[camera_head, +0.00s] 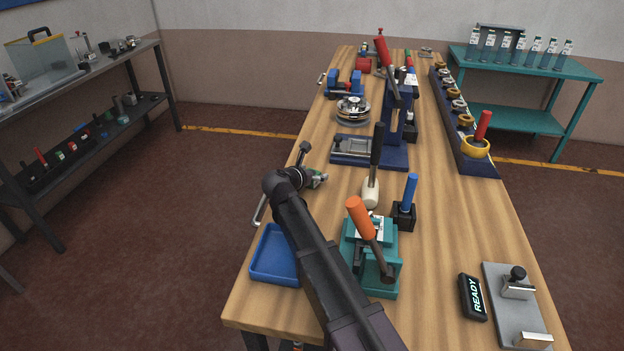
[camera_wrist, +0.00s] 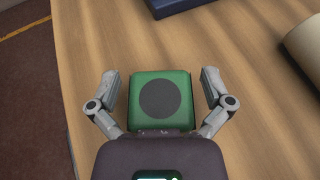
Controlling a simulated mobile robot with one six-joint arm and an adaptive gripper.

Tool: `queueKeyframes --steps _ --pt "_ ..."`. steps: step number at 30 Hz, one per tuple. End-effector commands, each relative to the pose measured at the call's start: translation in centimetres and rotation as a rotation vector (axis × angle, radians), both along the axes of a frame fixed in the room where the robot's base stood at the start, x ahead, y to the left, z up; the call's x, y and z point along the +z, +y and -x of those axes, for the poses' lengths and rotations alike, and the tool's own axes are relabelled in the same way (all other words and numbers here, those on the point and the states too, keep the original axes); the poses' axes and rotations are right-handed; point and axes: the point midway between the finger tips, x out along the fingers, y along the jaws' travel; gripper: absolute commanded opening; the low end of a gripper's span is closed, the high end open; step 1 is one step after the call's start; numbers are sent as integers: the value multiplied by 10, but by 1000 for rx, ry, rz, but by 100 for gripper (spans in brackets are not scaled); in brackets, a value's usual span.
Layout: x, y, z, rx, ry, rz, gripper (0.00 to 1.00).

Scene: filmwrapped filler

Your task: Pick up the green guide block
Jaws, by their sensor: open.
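The green guide block (camera_wrist: 160,98) is in the middle of the wrist view, a rounded square with a dark round patch on its top. My gripper (camera_wrist: 160,76) is open, with one finger on each side of the block. The block's near edge is hidden by my gripper's body. In the head view, a small green part of the block (camera_head: 318,180) shows at the end of my arm, mostly hidden, over the wooden bench (camera_head: 440,215).
A blue tray (camera_head: 262,278) lies near the bench's left edge. A white mallet with a black handle (camera_head: 371,190), a teal press with an orange lever (camera_head: 355,255) and a blue-handled tool in a black holder (camera_head: 404,215) stand to the right. A dark blue press (camera_head: 395,150) stands behind.

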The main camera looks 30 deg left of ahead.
Motion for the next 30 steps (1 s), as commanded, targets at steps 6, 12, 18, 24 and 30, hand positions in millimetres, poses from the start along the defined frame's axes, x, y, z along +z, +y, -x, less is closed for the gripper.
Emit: queueKeyframes --steps 6,12,18,24,30 --pt "0 0 0 0 0 0 100" --pt "0 0 0 0 0 0 41" --pt "-1 0 1 0 2 -1 10" --pt "-1 0 1 -1 3 -1 10" --pt "1 0 1 -1 4 -1 10"
